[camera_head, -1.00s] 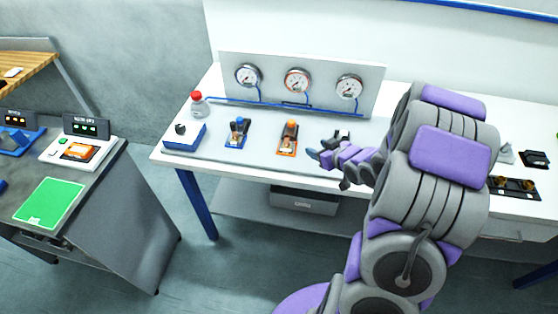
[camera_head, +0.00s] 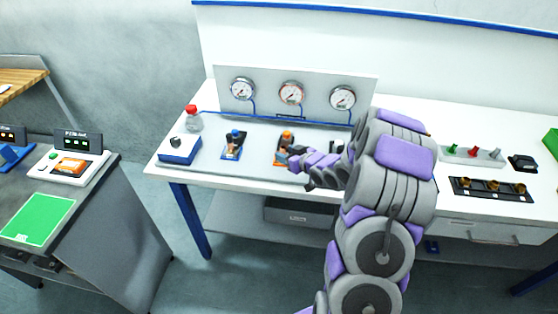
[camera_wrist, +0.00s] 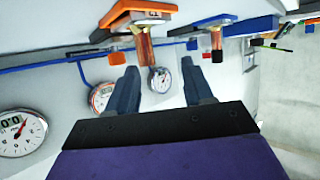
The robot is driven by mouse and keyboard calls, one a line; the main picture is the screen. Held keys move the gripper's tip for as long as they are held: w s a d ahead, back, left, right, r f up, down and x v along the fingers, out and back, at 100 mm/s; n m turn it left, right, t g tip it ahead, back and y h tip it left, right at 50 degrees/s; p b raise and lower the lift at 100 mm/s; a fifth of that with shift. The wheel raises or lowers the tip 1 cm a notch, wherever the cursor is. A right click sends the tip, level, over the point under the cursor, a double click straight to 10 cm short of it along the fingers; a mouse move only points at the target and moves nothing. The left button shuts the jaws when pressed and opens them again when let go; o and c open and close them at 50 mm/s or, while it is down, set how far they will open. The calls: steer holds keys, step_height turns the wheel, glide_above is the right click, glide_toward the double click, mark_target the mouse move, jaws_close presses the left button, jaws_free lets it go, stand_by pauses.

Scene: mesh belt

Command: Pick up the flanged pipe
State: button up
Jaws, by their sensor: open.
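No part is plainly a flanged pipe. Brass fittings sit in a black tray (camera_head: 455,188) at the right of the bench in the head view; they are small, and I cannot tell if one is the pipe. My gripper (camera_head: 297,163) is open at the bench's front, close to the orange fixture (camera_head: 284,141); contact cannot be told. In the wrist view, my gripper (camera_wrist: 163,85) has its two fingers apart with nothing between them. The upside-down orange fixture (camera_wrist: 135,12) with a copper-coloured stem (camera_wrist: 145,50) shows beyond the fingers. The blue fixture (camera_wrist: 198,22) is beside it.
A gauge panel (camera_head: 312,112) stands behind the fixtures. A blue box (camera_head: 180,148) and a red-capped bottle (camera_head: 193,119) are on the left. A black third fixture is mostly hidden by my arm. Coloured pegs (camera_head: 473,154) stand at the right. A grey cabinet (camera_head: 95,220) stands left of the bench.

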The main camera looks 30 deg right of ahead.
mark_target(282, 149)
steer(key=w, duration=0.1)
steer(key=w+d+f+b, duration=0.1)
steer(key=w+d, duration=0.1)
steer(key=shift+w+d+f, duration=0.15)
steer(key=shift+w+f, duration=0.05)
steer(key=shift+f, duration=0.15)
steer(key=shift+w+a+f, duration=0.2)
steer(key=shift+w+a, duration=0.55)
steer(key=shift+w, duration=0.15)
steer(key=shift+a+r, duration=0.1)
steer(key=shift+a, duration=0.4)
steer(key=shift+d, duration=0.85)
steer(key=c, duration=0.5)
steer(key=shift+s, duration=0.1)
steer(key=shift+c, duration=0.9)
steer(key=shift+a, duration=0.4)
jaws_close()
